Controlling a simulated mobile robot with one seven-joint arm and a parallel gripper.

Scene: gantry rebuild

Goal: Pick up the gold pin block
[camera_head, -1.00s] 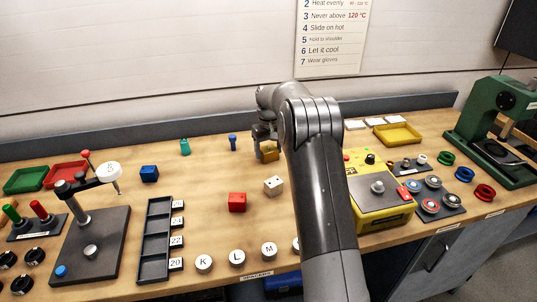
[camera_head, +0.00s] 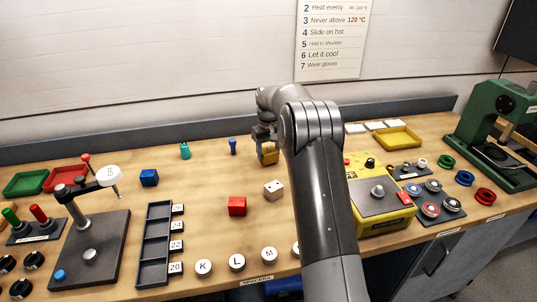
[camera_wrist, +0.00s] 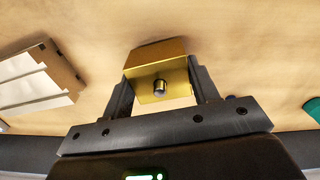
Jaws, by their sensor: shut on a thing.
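The gold pin block (camera_head: 269,154) is at the back of the bench, left of my forearm. In the wrist view the gold pin block (camera_wrist: 150,54) sits between the two fingers, with a short grey pin on its near face. My gripper (camera_wrist: 162,88) is shut on it, one finger against each side. In the head view my gripper (camera_head: 262,146) is partly hidden by my arm. I cannot tell whether the block is clear of the bench top.
A blue peg (camera_head: 233,147) stands just left of my gripper. A white block (camera_head: 273,189) and a red block (camera_head: 237,206) lie nearer the front. A yellow machine (camera_head: 383,203) stands right of my arm. The back ledge (camera_head: 180,137) runs close behind.

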